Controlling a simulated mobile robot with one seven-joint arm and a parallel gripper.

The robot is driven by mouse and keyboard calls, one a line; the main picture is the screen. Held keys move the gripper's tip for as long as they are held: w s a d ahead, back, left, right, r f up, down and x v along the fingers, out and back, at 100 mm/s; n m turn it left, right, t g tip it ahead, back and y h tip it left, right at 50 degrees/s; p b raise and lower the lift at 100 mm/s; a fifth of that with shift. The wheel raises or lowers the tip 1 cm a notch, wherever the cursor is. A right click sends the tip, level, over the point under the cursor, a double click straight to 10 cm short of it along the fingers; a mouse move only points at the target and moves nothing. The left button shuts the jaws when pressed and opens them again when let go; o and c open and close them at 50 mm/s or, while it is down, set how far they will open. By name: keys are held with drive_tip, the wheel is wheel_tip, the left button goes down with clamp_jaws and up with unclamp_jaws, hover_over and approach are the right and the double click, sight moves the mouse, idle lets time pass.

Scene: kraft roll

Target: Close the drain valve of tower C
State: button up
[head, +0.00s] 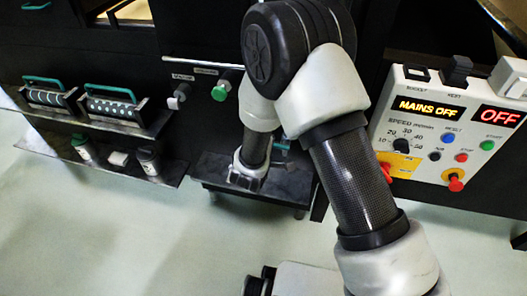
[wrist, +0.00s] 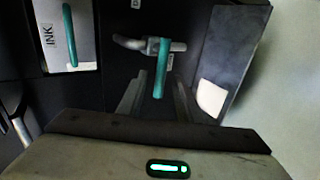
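In the wrist view a valve with a teal lever (wrist: 161,72) sits on a short grey pipe (wrist: 129,42). The lever hangs straight down, across the pipe. My gripper (wrist: 159,86) is open, its two dark fingers pointing toward the valve with the lever's lower end between them in the picture. I cannot tell whether they touch it. Small labels by the valve are unreadable, so I cannot tell which tower it belongs to. In the head view my gripper is at the dark low shelf, mostly hidden by my wrist; a bit of teal (head: 281,143) shows behind my arm.
A dark side plate (wrist: 232,60) bounds the valve space on the right. In the head view, a control panel (head: 445,130) reads MAINS OFF and OFF. A rack (head: 100,115) with teal-handled cartridges is at left.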

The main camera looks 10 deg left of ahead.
drive_tip(key=v, duration=0.9)
drive_tip(key=shift+p, duration=0.45)
drive_tip(key=shift+r, duration=0.1)
drive_tip(key=w+d+r+m+g+h, duration=0.1)
drive_tip(key=d+r+m+h, duration=0.2)
drive_tip(key=d+r, duration=0.45)
drive_tip(key=w+d+r+m+h, duration=0.1)
drive_tip(key=d+r+m+h, duration=0.3)
drive_tip(key=d, duration=0.6)
drive_tip(key=s+d+r+m+g, duration=0.65)
drive_tip(key=s+d+r, duration=0.25)
drive_tip(key=s+d, duration=0.4)
drive_tip(key=s+a+r+m+t+y, duration=0.2)
drive_tip(key=s+a+r+m+y, duration=0.1)
drive_tip(key=s+r+m+y, duration=0.25)
wheel_tip(320, 180, up, 22)
drive_tip(key=s+n+y+p, duration=0.1)
drive_tip(key=p, duration=2)
drive_tip(key=shift+p, duration=0.4)
